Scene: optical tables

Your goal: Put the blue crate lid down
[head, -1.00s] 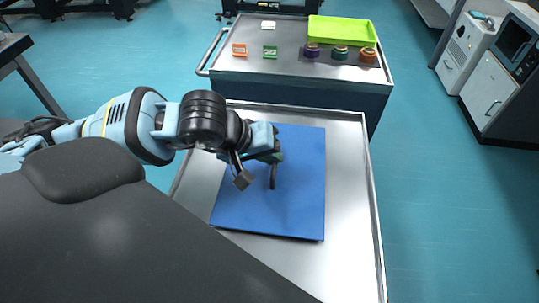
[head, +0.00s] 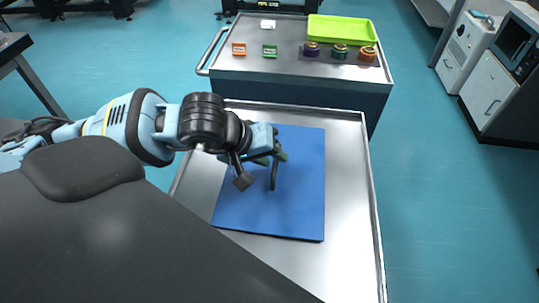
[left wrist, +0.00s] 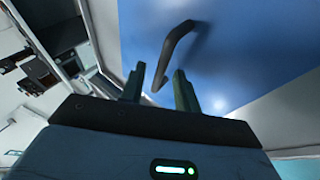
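The blue crate lid (head: 300,200) lies flat on the silver top of the near cart in the head view. Its dark bar handle (head: 273,177) stands up from the middle. My left gripper (head: 272,158) is at the handle, with its greenish fingers spread apart. In the left wrist view the handle (left wrist: 174,50) runs into the gap between the open fingers (left wrist: 160,85), and the blue lid (left wrist: 235,50) fills the upper right. Whether a finger still touches the handle cannot be told. My right gripper is not in view.
The near cart's bare metal top (head: 347,215) shows right of the lid, inside a raised rim. A second cart (head: 290,75) behind holds a lime green tray (head: 342,30), small orange and green boxes, and several round coloured items. Floor is clear at right.

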